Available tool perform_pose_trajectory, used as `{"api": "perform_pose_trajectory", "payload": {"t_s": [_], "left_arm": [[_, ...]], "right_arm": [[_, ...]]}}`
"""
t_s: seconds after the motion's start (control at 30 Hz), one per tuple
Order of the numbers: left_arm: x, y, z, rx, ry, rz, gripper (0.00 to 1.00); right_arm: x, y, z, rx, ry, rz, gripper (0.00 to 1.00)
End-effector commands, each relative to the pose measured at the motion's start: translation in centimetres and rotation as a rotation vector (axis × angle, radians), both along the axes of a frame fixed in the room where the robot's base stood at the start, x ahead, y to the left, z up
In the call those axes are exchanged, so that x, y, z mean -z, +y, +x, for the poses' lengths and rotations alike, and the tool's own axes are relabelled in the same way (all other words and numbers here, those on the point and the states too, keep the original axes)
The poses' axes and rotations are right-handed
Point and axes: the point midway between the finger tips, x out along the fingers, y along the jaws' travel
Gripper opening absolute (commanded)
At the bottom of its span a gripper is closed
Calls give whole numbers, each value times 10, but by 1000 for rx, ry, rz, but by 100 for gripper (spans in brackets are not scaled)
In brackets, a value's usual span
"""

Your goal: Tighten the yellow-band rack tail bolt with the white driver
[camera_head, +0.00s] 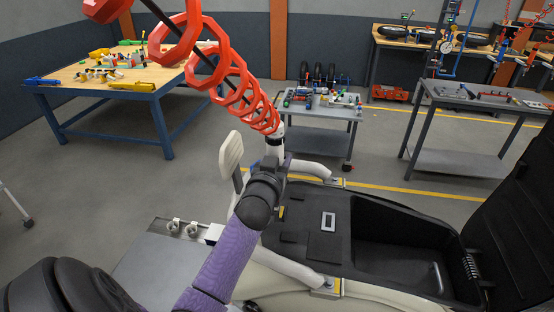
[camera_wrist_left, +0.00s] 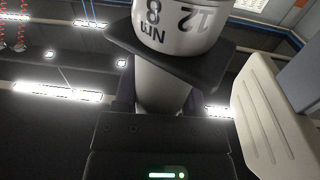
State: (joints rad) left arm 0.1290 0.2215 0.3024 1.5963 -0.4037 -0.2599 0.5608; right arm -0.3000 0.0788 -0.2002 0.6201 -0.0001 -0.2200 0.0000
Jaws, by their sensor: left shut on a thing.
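The white driver (camera_head: 276,149) hangs upright under a red coiled hose. My left gripper (camera_head: 276,166) is shut on its body; in the left wrist view the driver (camera_wrist_left: 165,28) stands between the dark jaws and carries "12", "8" and "Nm" markings, upside down. Its lower tip is hidden behind my wrist in the head view. Pale frame tubes run beside a black scooter body; one yellow-marked end fitting (camera_head: 327,288) is at the near side and another (camera_head: 336,182) at the far side. I cannot tell which bolt bears the band. My right gripper is out of view.
A cream upright pad (camera_head: 231,156) stands close left of my gripper and also fills the right of the left wrist view (camera_wrist_left: 275,115). The black open compartment (camera_head: 400,262) lies to the right. A grey cart (camera_head: 322,109) and wooden bench (camera_head: 75,78) stand behind.

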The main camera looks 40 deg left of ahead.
Motion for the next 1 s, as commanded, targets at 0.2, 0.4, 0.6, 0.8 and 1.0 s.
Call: {"api": "perform_pose_trajectory", "payload": {"t_s": [0.2, 0.4, 0.6, 0.8, 1.0], "left_arm": [[0, 0, -1, -1, 9, -6, 0], [-2, 0, 0, -1, 7, -7, 0], [-3, 0, 0, -1, 5, -5, 0], [-4, 0, 0, -1, 4, -4, 0], [-6, 0, 0, -1, 4, -3, 0]], "right_arm": [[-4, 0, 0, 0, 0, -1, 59], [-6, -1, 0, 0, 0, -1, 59], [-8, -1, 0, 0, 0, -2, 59], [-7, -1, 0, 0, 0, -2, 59], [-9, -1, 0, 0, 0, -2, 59]]}}
